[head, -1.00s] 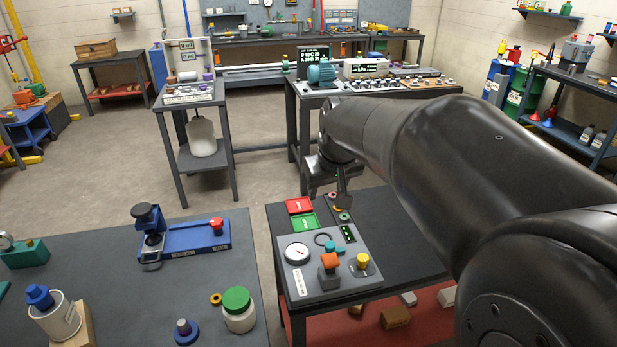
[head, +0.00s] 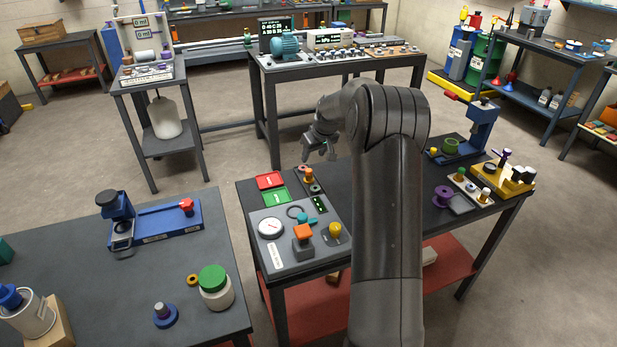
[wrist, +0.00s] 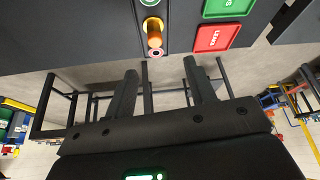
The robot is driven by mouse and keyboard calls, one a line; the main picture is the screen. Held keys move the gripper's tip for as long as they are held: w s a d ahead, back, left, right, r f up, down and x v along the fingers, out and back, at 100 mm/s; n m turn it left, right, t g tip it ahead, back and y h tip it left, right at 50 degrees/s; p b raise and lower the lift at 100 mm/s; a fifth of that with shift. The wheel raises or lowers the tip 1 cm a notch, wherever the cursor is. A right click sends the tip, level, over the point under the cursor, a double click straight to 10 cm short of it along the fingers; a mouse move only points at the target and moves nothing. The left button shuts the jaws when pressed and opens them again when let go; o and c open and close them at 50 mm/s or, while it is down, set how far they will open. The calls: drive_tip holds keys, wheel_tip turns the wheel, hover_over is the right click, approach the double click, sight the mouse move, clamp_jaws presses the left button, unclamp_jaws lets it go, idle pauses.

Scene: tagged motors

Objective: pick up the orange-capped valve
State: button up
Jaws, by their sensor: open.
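The orange-capped valve (head: 308,176) appears as a small upright piece with an orange top, on a dark strip at the back of the middle table. In the wrist view an orange-topped piece (wrist: 154,38) shows upside-down in the picture, just beyond the fingertips and roughly between them. My gripper (head: 319,152) is open and empty, above and behind the valve in the head view, apart from it. Its two fingers (wrist: 160,72) point toward the table edge in the wrist view. The valve's lower part is hard to make out.
Red and green trays (head: 270,181) lie left of the valve. A grey panel (head: 270,250) with a gauge, an orange block (head: 303,233) and a yellow knob (head: 335,231) stands in front. A blue press (head: 480,130) and yellow fixture (head: 505,180) stand right. The table's middle right is partly clear.

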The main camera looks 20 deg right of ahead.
sight(309, 170)
drive_tip(key=x, duration=0.4)
drive_tip(key=d+x, duration=0.1)
drive_tip(key=x, duration=0.2)
drive_tip(key=shift+x, duration=2.55)
drive_tip(key=shift+c, duration=0.5)
clamp_jaws()
